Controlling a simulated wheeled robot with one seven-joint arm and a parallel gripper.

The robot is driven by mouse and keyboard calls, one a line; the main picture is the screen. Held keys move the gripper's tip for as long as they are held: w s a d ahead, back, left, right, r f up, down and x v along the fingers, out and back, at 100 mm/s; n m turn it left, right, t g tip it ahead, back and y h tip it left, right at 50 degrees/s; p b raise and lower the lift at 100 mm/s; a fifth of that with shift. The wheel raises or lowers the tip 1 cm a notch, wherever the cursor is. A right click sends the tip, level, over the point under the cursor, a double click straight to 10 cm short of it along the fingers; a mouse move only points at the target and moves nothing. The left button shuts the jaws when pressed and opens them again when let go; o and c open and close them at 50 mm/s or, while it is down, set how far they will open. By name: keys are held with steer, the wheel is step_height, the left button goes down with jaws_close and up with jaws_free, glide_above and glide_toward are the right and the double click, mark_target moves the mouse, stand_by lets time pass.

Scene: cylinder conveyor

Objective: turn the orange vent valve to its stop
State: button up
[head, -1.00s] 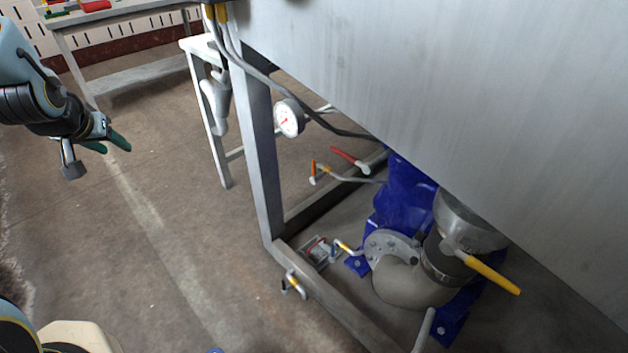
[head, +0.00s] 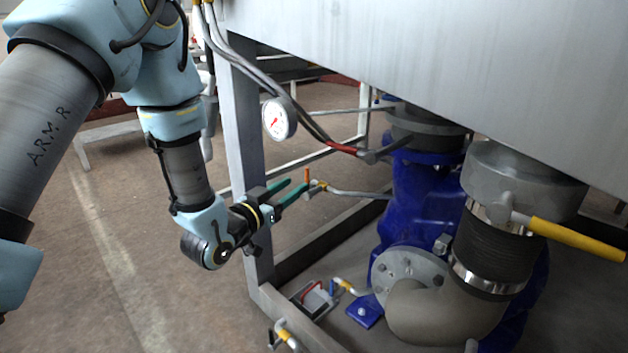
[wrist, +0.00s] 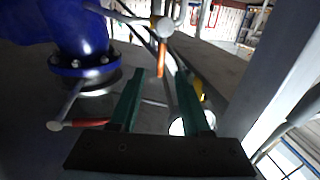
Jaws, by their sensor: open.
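The orange vent valve handle (head: 307,175) is a small upright lever on a thin grey pipe with a yellowish fitting, beside the blue pump, low under the tank. My gripper (head: 297,187) is open, with green fingers pointing at the valve from the left. In the wrist view, the orange handle (wrist: 161,58) shows between and just beyond the tips of my open gripper (wrist: 160,75), below a silver rounded valve body. The fingers hold nothing. I cannot tell whether either one touches the handle.
A grey frame post (head: 243,150) stands close behind my gripper. A red lever (head: 343,148) and a pressure gauge (head: 279,119) are above and near. The blue pump (head: 415,200) and a yellow-handled valve (head: 570,238) lie to the right. The tank (head: 430,60) overhangs.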

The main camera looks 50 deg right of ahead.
mark_target(308, 175)
steer(key=d, duration=0.3)
steer(key=w+d+b, duration=0.1)
steer(key=d, duration=0.5)
steer(key=shift+w+d, duration=0.25)
steer(key=shift+d, duration=0.05)
steer(key=shift+c, duration=0.4)
jaws_close()
stand_by(0.6)
